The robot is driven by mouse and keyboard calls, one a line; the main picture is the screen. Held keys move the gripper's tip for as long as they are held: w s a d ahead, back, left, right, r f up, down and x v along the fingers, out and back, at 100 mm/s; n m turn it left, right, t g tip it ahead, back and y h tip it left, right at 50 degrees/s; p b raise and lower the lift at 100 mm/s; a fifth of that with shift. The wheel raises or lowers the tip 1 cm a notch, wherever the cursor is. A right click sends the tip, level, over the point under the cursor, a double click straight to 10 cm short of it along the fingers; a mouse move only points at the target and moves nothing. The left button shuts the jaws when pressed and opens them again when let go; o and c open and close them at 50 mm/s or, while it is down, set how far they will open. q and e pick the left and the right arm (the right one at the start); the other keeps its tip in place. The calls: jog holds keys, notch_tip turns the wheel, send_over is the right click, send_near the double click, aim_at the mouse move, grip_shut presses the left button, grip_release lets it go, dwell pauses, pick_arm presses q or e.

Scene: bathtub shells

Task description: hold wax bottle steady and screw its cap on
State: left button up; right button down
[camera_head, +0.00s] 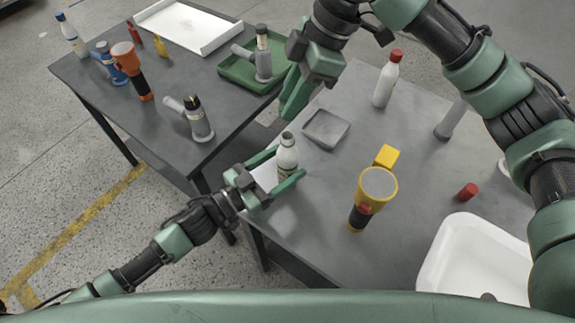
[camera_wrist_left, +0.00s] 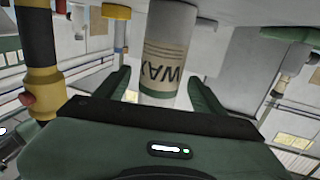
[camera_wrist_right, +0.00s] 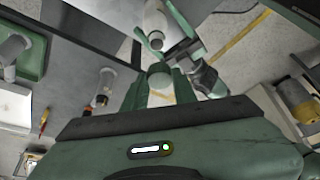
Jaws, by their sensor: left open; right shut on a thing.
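The wax bottle (camera_head: 287,158) is pale with a grey-green, uncapped neck and stands upright on the right table. Its "WAX" label (camera_wrist_left: 164,60) shows upside down in the left wrist view. My left gripper (camera_head: 284,168) is open, its fingers on either side of the bottle. My right gripper (camera_head: 292,108) is above and beyond the bottle, apart from it. In the right wrist view it is shut on a small round grey-green piece, the cap (camera_wrist_right: 160,80). The cap is hidden in the head view. The bottle's dark mouth (camera_wrist_right: 156,42) shows past the right fingers.
A grey square tray (camera_head: 326,129) lies right of the bottle. A yellow flashlight (camera_head: 376,187), a red-capped bottle (camera_head: 386,82), a red cap (camera_head: 467,191) and a white bin (camera_head: 470,262) share the table. The left table holds several bottles and a green tray (camera_head: 236,71).

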pick_arm(q)
jog(key=shift+w+d, duration=0.4)
jog(key=shift+d, duration=0.15)
grip_shut()
pick_arm(e)
send_over(283, 141)
jog(key=d, duration=0.2)
jog(key=shift+w+a+f, duration=0.1)
jog(key=shift+w+f, duration=0.05)
jog(key=shift+f, duration=0.7)
jog(key=shift+w+a+f, duration=0.1)
jog(key=shift+w+f, duration=0.05)
jog(key=shift+f, duration=0.65)
jog(key=shift+w+a+f, duration=0.1)
jog(key=shift+w+f, duration=0.05)
jog(key=shift+f, duration=0.7)
jog(key=shift+f, duration=0.85)
jog(key=shift+f, duration=0.6)
